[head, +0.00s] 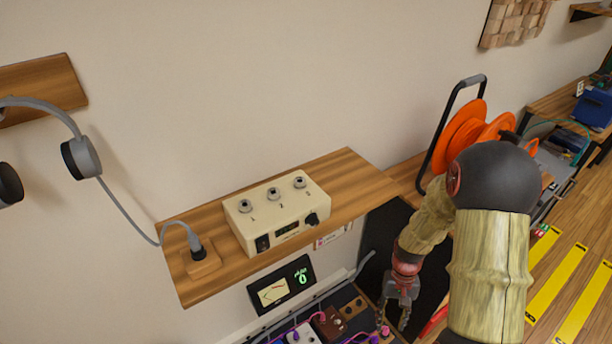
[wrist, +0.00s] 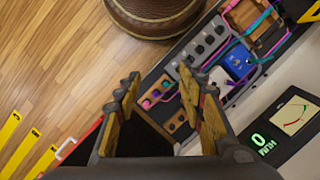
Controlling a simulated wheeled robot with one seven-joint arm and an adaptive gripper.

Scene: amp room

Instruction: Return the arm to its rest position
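My arm (head: 487,260) comes in from the lower right in the head view and bends down toward the left. My gripper (head: 396,308) hangs low, beside the right end of a pedalboard with small devices and cables. In the wrist view my gripper (wrist: 163,86) has its two fingers apart, with nothing held between them. Behind the gap lie a wooden block with coloured jacks (wrist: 152,100) and part of the board. I cannot tell how far the fingertips are above the board.
A wooden shelf (head: 345,192) holds a cream box (head: 277,211) with three jacks. A meter (head: 281,287) is below it. An orange cable reel (head: 461,137) stands close behind my arm. Headphones (head: 80,157) hang at left. Wooden floor with yellow strips (head: 556,284) lies right.

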